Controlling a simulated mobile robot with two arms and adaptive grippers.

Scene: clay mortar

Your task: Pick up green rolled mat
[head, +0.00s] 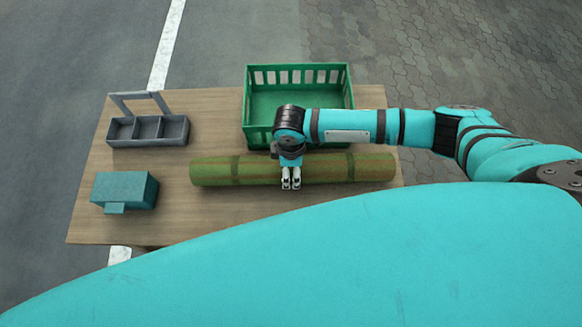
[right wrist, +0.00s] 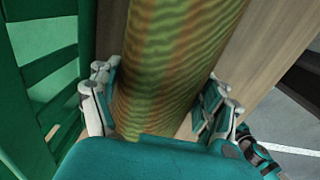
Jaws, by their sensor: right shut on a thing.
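The green rolled mat (head: 220,171) lies lengthwise across the front part of the wooden table in the head view. It has darker bands around it. My right gripper (head: 290,183) is over the middle of the roll, with its fingers down on it. In the right wrist view the fingers (right wrist: 160,106) stand on both sides of the mat (right wrist: 172,60), shut on it. The mat appears to rest on the table.
A green slatted crate (head: 250,100) stands just behind the mat, close to my right gripper. A grey divided caddy (head: 148,131) with a handle stands at the back left of the table (head: 205,110). A teal box (head: 124,190) sits at the front left.

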